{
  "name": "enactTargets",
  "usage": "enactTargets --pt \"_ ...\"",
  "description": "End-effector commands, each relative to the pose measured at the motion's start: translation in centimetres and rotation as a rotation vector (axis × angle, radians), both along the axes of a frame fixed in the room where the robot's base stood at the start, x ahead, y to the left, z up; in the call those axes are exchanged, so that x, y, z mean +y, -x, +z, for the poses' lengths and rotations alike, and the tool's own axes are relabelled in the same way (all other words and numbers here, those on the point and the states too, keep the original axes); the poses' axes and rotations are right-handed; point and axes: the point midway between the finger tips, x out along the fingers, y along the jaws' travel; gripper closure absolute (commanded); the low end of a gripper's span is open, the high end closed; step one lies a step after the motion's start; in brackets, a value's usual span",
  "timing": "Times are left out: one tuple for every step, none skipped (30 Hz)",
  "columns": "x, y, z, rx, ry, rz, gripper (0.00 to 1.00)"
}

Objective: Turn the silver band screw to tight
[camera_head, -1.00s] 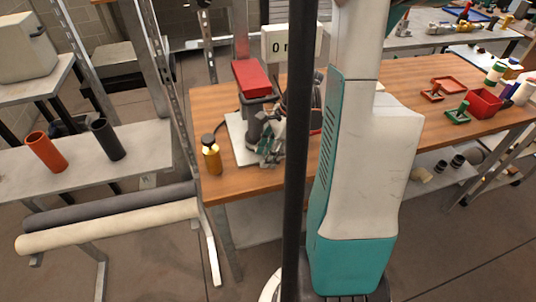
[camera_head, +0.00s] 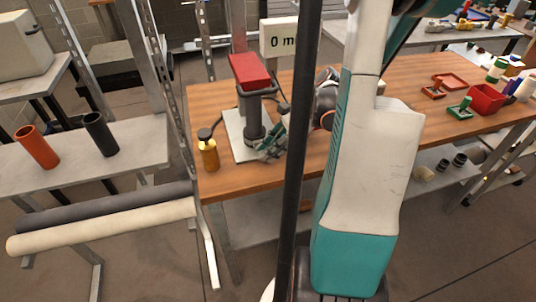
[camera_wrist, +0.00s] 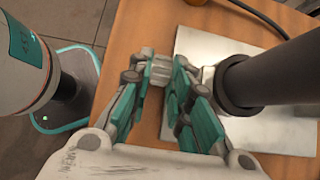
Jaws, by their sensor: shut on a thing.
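My gripper (camera_wrist: 160,75) shows in the wrist view with its green-and-grey fingers closed around a small, pale silver ribbed piece, apparently the band screw (camera_wrist: 149,62). The fingers hide much of it. A thick dark pipe (camera_wrist: 280,75) stands beside the fingers to the right, rising from a metal plate (camera_wrist: 200,45). In the head view my gripper (camera_head: 268,150) is low by the right side of the dark upright pipe (camera_head: 253,118). The screw and band cannot be made out there. Whether the screw is tight cannot be told.
A red block (camera_head: 250,70) tops the pipe stand. A yellow bottle (camera_head: 208,153) stands left of the metal plate (camera_head: 235,128) on the wooden table (camera_head: 385,100). Red and green pieces lie farther right on the table.

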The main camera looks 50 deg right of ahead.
Motion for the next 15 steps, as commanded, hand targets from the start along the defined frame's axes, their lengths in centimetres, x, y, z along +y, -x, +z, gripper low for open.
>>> enactTargets --pt "-0.14 0.1 -0.46 -0.012 -0.02 -0.001 1.0" --pt "-0.14 0.09 -0.42 -0.018 -0.03 0.0 1.0" --pt "-0.16 0.11 -0.37 -0.024 -0.039 0.0 1.0" --pt "-0.16 0.11 -0.32 -0.028 -0.044 0.0 1.0" --pt "-0.16 0.11 -0.27 -0.03 -0.047 0.001 1.0" --pt "-0.15 0.12 -0.21 -0.031 -0.05 0.001 1.0" --pt "-0.14 0.12 -0.17 -0.031 -0.05 0.001 1.0" --pt "-0.13 0.12 -0.15 -0.031 -0.05 0.001 1.0" --pt "-0.12 0.12 -0.14 -0.031 -0.049 0.001 1.0" --pt "-0.12 0.12 -0.14 -0.031 -0.049 0.001 1.0" --pt "-0.12 0.12 -0.14 -0.031 -0.049 0.001 1.0" --pt "-0.12 0.12 -0.14 -0.03 -0.048 0.001 1.0" --pt "-0.12 0.12 -0.14 -0.03 -0.048 0.001 1.0" --pt "-0.12 0.12 -0.14 -0.03 -0.048 0.001 0.77" --pt "-0.12 0.12 -0.14 -0.03 -0.048 0.001 0.68"
